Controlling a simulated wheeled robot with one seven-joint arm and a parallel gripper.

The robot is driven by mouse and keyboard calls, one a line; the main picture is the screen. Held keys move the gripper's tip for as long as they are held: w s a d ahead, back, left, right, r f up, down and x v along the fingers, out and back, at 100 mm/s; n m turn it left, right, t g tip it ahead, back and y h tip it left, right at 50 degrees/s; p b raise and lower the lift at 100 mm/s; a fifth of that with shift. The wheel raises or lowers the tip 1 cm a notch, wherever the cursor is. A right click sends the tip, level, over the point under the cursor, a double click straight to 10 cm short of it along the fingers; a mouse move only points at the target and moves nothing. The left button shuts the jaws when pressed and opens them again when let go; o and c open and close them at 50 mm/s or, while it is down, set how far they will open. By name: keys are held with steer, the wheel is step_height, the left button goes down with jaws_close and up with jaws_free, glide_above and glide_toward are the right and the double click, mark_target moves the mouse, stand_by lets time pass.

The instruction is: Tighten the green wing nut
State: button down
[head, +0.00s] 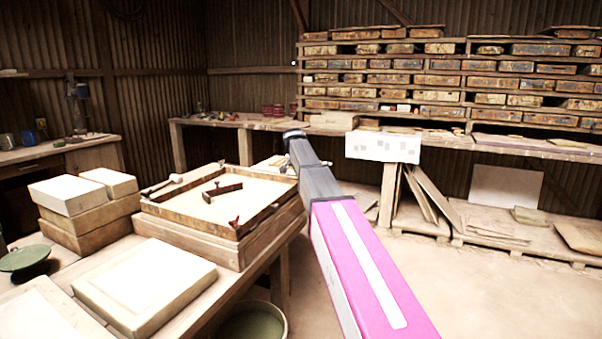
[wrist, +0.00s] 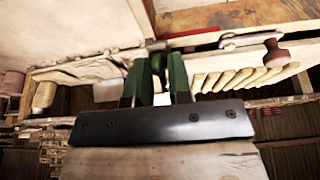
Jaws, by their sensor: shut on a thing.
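My gripper (wrist: 158,72) shows in the wrist view with its two green fingers pointing away from the camera. It is shut on the green wing nut (wrist: 158,61), a small dark green shape between the fingertips. The fingers cover most of the nut, so its turn and its seat are hard to tell. Beside it, at the upper right, lies the edge of a wooden frame (wrist: 205,38). In the head view my pink and grey arm reaches to the right of the wooden frame (head: 190,220) on the bench. The gripper and the green wing nut cannot be made out there.
A dark red knob (wrist: 276,54) on a metal rod stands at the right in the wrist view. A red-brown tool (head: 222,190) lies inside the frame. A pale slab (head: 145,285) and stacked blocks (head: 85,205) lie nearby.

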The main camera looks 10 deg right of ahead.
steer(key=c, duration=1)
jaws_free()
steer(key=shift+c, duration=0.2)
steer(key=shift+r, duration=0.1)
steer(key=v, duration=1)
steer(key=shift+r, duration=0.35)
steer(key=shift+s+a, duration=0.1)
steer(key=shift+s, duration=0.1)
